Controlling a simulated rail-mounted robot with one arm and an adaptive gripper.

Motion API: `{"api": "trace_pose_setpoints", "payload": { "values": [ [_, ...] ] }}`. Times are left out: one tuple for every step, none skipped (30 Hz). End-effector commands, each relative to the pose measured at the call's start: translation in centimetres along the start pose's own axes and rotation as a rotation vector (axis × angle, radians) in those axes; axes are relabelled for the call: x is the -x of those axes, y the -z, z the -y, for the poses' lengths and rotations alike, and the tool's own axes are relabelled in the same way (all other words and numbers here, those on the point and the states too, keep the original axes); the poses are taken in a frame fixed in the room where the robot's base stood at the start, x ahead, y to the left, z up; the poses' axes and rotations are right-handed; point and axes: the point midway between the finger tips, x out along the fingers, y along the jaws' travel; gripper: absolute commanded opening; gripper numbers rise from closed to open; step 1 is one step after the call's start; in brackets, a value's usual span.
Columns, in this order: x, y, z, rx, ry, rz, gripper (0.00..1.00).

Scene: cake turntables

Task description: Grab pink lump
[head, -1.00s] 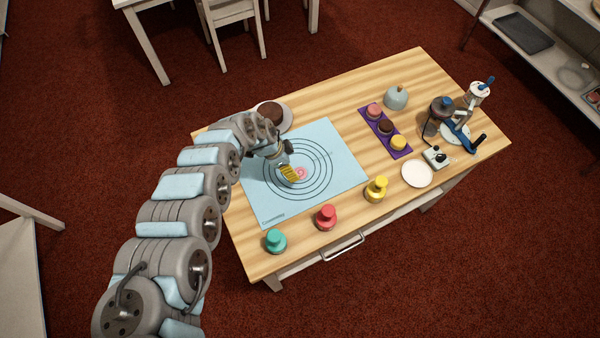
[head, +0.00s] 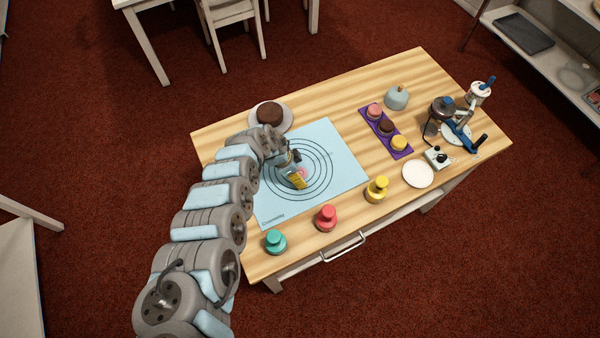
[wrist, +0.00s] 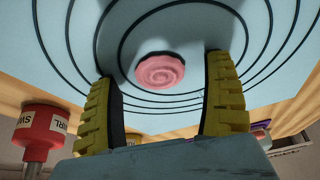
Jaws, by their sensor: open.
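The pink lump (wrist: 160,70) is a round swirled piece on the light blue mat (wrist: 70,50) with dark rings. In the wrist view it lies beyond and between my open fingertips, apart from both fingers. In the head view a bit of the pink lump (head: 302,173) shows near the middle of the rings, partly hidden by my gripper (head: 298,181). My gripper (wrist: 165,75) has yellow ribbed fingers spread wide, with nothing between them.
Teal (head: 275,242), red (head: 326,218) and yellow (head: 377,189) knobbed pieces stand along the near table edge. A brown cake (head: 270,113) sits on a plate behind my arm. A purple tray (head: 399,154) with three small cakes and a white plate (head: 418,174) are to the right.

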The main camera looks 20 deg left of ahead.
Motion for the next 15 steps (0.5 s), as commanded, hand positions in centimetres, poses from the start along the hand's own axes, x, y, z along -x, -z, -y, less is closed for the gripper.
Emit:
{"api": "trace_pose_setpoints", "payload": {
  "values": [
    [0.02, 0.02, 0.0, 0.0, 0.0, 0.0, 0.83],
    [0.02, 0.02, 0.0, 0.0, 0.0, 0.0, 0.83],
    [0.02, 0.02, 0.0, 0.0, 0.0, 0.0, 0.82],
    [0.03, 0.02, 0.01, 0.0, 0.0, 0.0, 0.73],
    [0.03, 0.02, 0.01, 0.0, 0.0, 0.0, 0.65],
    [0.03, 0.02, 0.01, 0.0, 0.0, 0.0, 0.53],
    [0.04, 0.02, 0.01, 0.0, 0.0, 0.0, 0.45],
    [0.04, 0.02, 0.02, 0.0, 0.001, 0.0, 0.36],
    [0.04, 0.03, 0.03, 0.0, 0.001, 0.0, 0.25],
    [0.04, 0.02, 0.03, 0.0, 0.001, 0.0, 0.24],
    [0.04, 0.03, 0.03, 0.0, 0.001, 0.0, 0.24],
    [0.04, 0.03, 0.03, 0.0, 0.001, 0.0, 0.24],
    [0.03, 0.02, 0.01, 0.0, 0.0, 0.0, 0.23],
    [0.03, 0.02, 0.01, 0.0, 0.0, 0.0, 0.23],
    [0.03, 0.02, 0.02, 0.0, 0.001, 0.0, 0.19]
  ]
}}
